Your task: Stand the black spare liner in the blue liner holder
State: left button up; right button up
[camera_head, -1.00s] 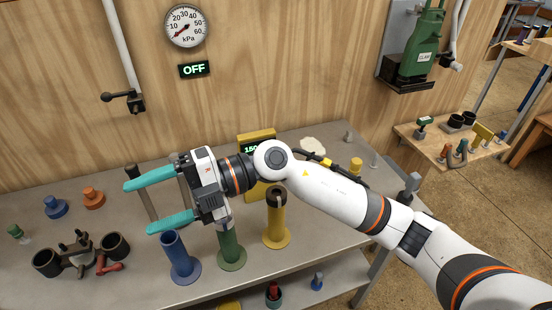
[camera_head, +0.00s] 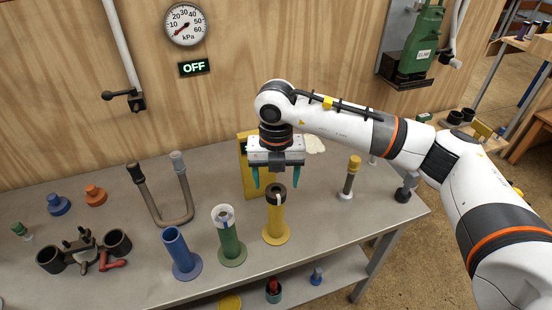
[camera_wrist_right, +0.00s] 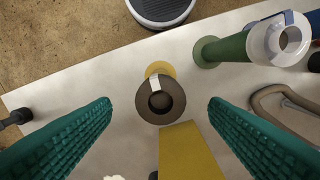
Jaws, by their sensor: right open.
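In the right wrist view the liner (camera_wrist_right: 149,106) is a dark ring with a hole, roughly midway between the fingers. My right gripper (camera_head: 276,181) points down, open and empty. Its two teal fingers are apart, above and around the liner's top in the picture; no contact is visible. The blue liner holder (camera_head: 181,254) is an upright tube on a round base at the left of the row, and looks empty. My left gripper is out of view.
The green holder (camera_head: 230,246), between the blue and yellow ones, holds a white liner (camera_head: 224,215). A yellow panel (camera_head: 246,155) stands behind my right gripper. A U-shaped tube (camera_head: 172,219) and a yellow-topped post (camera_head: 350,176) flank the area.

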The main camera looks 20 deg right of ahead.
aim_at(276, 191)
notch_tip(276, 191, down, 6)
jog(key=shift+f+p, duration=0.25)
jog(key=shift+p, duration=0.4)
grip_shut()
notch_tip(276, 191, up, 18)
jog(key=p, duration=0.9)
dwell(0.4)
